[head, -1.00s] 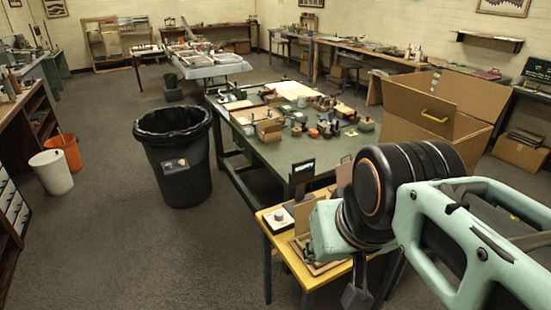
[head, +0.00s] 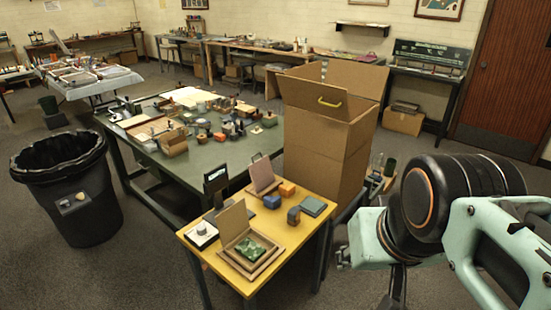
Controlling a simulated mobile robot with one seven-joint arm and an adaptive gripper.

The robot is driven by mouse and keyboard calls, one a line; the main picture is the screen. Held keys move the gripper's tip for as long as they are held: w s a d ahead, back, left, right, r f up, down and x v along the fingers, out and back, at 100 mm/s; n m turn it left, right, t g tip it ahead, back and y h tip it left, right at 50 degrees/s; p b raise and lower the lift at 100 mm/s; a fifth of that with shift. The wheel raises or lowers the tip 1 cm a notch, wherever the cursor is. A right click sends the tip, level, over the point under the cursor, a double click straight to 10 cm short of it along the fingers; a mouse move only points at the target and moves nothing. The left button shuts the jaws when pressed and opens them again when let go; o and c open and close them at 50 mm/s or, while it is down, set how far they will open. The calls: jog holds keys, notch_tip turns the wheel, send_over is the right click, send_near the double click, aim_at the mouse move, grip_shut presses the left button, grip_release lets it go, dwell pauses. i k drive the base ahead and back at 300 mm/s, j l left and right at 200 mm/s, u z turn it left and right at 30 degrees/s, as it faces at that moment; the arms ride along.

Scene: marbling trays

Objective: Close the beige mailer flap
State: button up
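An open beige mailer (head: 234,262) sits on the front part of the yellow-topped table, with a green marbled piece (head: 250,249) inside. Its beige flap (head: 231,222) stands up, leaning back a little, at the far left side. My gripper (head: 394,291) is at the lower right, beyond the table's right edge and well apart from the mailer. Only a dark part of it shows below my mint-green wrist, and the frame's bottom edge cuts it off. I cannot see its fingertips or anything held.
The yellow table (head: 284,255) also bears a dark upright stand (head: 215,184), a pinkish-brown upright panel (head: 262,175), blue and orange blocks and a small white dial box (head: 201,234). A tall open carton (head: 325,150) stands behind. A black bin (head: 75,200) is at left.

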aim_at(232, 220)
jog(key=z, duration=1.25)
jog(key=j+z, duration=0.55)
jog(key=k+j, duration=0.1)
jog(key=j, duration=0.4)
jog(key=k+j, duration=0.15)
jog(key=j, duration=0.3)
jog(key=k+j, duration=0.1)
jog(key=j, duration=0.4)
jog(key=k+j, duration=0.15)
jog(key=j, duration=0.3)
jog(key=k+j, duration=0.1)
jog(key=j, duration=0.4)
jog(key=k+j, duration=0.15)
jog(key=j, duration=0.35)
jog(key=k+j, duration=0.1)
jog(key=j, duration=0.35)
jog(key=i+l+u, duration=0.2)
jog(key=l+u, duration=0.2)
